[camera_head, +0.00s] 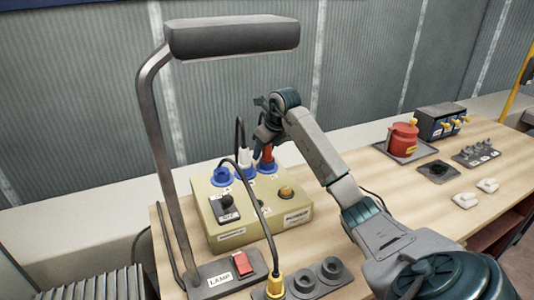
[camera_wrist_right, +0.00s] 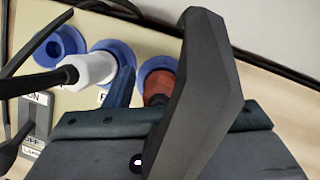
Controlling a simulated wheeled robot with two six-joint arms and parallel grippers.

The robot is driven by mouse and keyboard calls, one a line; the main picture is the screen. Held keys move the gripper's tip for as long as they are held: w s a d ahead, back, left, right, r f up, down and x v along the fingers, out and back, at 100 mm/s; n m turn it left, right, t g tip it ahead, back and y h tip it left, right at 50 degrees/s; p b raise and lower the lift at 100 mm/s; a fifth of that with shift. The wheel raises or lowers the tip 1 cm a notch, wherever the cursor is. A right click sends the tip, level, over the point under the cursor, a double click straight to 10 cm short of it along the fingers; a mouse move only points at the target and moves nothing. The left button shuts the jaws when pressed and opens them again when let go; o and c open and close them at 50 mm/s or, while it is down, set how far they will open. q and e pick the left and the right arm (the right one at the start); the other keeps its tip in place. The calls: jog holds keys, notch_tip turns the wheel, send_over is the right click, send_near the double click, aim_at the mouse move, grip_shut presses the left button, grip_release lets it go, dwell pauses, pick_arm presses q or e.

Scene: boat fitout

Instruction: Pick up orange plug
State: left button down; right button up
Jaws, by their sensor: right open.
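The orange plug (camera_head: 267,154) stands in the right-hand blue socket on top of the beige panel box (camera_head: 231,240). In the right wrist view the plug (camera_wrist_right: 158,84) shows between the fingers, partly hidden by the large dark finger. My right gripper (camera_head: 265,138) is at the top of the plug with its jaws open; I cannot tell whether a finger touches it. A white plug (camera_head: 245,158) with a dark cable sits in the blue socket beside it, and it also shows in the right wrist view (camera_wrist_right: 94,68). My left gripper is not in view.
A third blue socket (camera_head: 221,177) is empty. A lamp (camera_head: 234,38) on a tall post stands at the left. A yellow plug (camera_head: 275,284) is in the front strip. A red pot (camera_head: 402,138) and a dark switch box (camera_head: 440,121) stand at the right.

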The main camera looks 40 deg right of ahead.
grip_shut()
jog(key=shift+r, duration=0.15)
